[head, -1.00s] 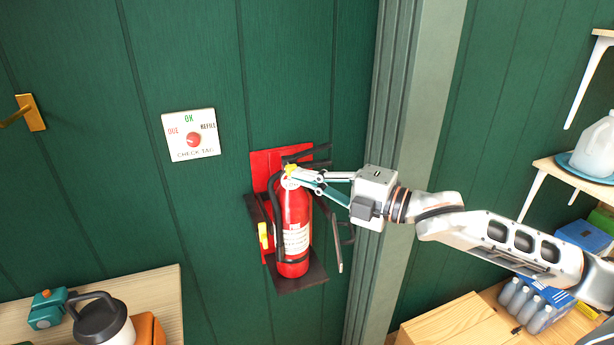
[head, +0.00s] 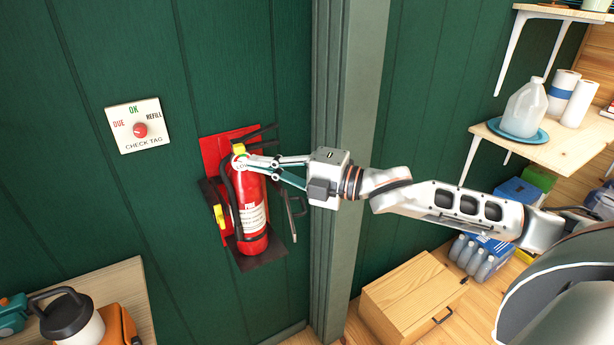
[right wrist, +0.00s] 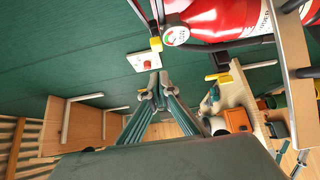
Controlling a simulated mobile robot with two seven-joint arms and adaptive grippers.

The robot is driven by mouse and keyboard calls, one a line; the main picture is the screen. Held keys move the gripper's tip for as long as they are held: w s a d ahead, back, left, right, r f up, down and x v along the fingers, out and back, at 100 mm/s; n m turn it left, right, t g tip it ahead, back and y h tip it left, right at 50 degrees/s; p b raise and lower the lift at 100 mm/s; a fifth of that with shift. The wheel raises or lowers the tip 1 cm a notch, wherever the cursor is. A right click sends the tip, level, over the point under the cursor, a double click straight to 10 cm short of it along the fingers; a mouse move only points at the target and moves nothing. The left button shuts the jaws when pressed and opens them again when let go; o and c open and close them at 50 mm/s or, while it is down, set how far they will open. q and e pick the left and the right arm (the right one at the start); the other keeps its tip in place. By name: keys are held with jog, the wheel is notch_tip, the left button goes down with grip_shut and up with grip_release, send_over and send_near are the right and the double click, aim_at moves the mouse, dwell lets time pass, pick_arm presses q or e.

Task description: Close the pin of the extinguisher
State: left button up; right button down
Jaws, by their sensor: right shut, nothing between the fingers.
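The red fire extinguisher (head: 248,212) hangs upright, slightly tilted in the picture, on its red wall bracket (head: 212,148). It has black handles at its top and a white label; its red body also shows in the right wrist view (right wrist: 235,18). A small yellow part, perhaps the pin (head: 238,149), sits at its neck; a yellow part also shows beside the gauge in the right wrist view (right wrist: 156,44). My right gripper (head: 245,163) comes from the right, fingertips at the neck just below the yellow part. Its fingers (right wrist: 157,82) are shut and empty. Whether they touch the extinguisher is unclear.
A CHECK TAG panel with a red knob (head: 140,130) is on the green wall to the left. A door-frame post (head: 345,240) stands behind my right wrist. Shelves (head: 545,148) and a wooden box (head: 412,300) are right; a table (head: 128,285) with a jug is lower left.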

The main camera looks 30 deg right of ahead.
jog(key=b+v, duration=0.3)
jog(key=v, duration=0.5)
jog(key=shift+s+d+f, duration=0.15)
jog(key=shift+d, duration=0.3)
jog(key=shift+d, duration=0.1)
